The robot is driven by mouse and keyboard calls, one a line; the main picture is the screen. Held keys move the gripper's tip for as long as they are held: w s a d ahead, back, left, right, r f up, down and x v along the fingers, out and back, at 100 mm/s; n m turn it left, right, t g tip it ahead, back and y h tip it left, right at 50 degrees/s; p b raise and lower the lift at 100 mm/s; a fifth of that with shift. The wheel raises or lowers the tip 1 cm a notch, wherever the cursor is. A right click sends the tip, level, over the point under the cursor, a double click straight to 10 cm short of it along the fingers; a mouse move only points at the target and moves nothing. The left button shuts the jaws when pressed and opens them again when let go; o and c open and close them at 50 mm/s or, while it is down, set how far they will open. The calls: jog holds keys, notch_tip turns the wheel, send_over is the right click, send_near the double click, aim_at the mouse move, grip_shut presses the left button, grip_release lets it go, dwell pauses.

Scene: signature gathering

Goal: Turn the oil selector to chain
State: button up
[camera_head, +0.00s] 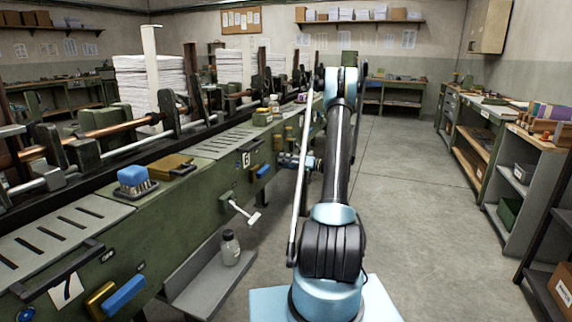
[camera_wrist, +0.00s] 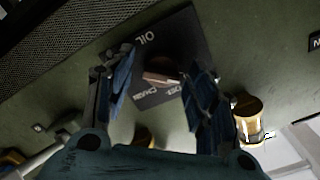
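The oil selector (camera_wrist: 162,77) is a small copper-brown knob on a black plate (camera_wrist: 180,35) marked "OIL", in the wrist view. Lower on the plate are smaller labels; one seems to read "CHAIN", and the other is hard to read. Which label the knob points at, I cannot tell. My gripper (camera_wrist: 160,72) is open, with one finger on each side of the knob and gaps visible between. In the head view my gripper (camera_head: 298,161) is at the side of the green machine; the selector is hidden there.
The long green machine (camera_head: 190,205) fills the left. A brass knob (camera_wrist: 249,106) sits close to the right finger in the wrist view. A silver T-handle (camera_head: 243,212) and a bottle on a low shelf (camera_head: 195,285) are nearby. The floor to the right is clear.

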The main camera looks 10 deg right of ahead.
jog(key=c, duration=0.9)
jog(key=shift+m, duration=0.3)
jog(key=m, duration=1.9)
jog(key=shift+d+f, duration=0.15)
jog(key=shift+f, duration=0.1)
jog(key=shift+m, duration=0.3)
jog(key=o, duration=0.9)
jog(key=shift+f, duration=0.1)
jog(key=shift+o, duration=0.8)
